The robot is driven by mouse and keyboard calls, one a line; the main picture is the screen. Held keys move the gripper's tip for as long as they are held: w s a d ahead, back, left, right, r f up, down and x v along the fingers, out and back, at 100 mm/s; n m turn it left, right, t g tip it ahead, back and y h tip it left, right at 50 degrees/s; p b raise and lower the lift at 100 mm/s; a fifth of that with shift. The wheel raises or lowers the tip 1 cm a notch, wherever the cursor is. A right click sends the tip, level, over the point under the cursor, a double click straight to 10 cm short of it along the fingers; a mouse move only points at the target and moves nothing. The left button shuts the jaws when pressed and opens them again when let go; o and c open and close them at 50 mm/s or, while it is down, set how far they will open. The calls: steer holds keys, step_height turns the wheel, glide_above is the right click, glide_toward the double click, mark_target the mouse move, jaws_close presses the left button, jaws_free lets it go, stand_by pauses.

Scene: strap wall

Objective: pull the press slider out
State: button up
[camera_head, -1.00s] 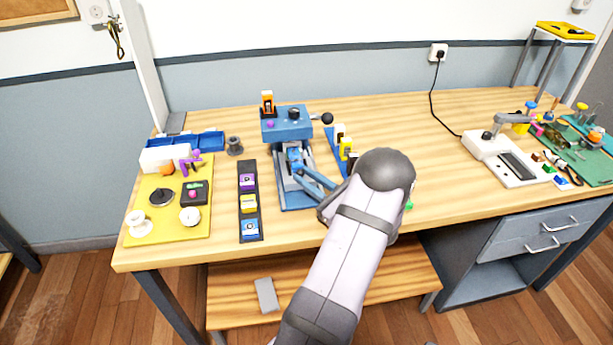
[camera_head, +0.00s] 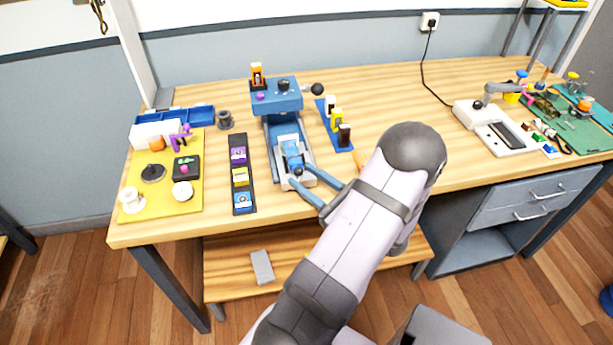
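The blue press (camera_head: 277,97) stands upright on the wooden bench, left of the middle. Its pale grey press slider (camera_head: 296,185) sticks out of the press toward the bench's front edge, with a blue block (camera_head: 291,152) on top. My gripper (camera_head: 301,173) reaches in from the lower right. Its two blue fingers lie on either side of the small dark knob at the slider's front end and appear closed on it. The exact contact is too small to see clearly.
A dark strip (camera_head: 243,208) with several coloured blocks lies left of the press. A blue rack (camera_head: 339,148) with upright pieces stands to its right, close to my arm. A yellow mat (camera_head: 135,188) with parts lies at the far left. The bench's middle back is clear.

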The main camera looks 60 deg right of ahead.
steer(key=shift+w+d, duration=0.1)
steer(key=s+a+b, duration=0.1)
steer(key=s, duration=0.6)
steer(key=shift+a+b, duration=0.25)
steer(key=shift+b, duration=0.1)
steer(key=shift+s, duration=0.1)
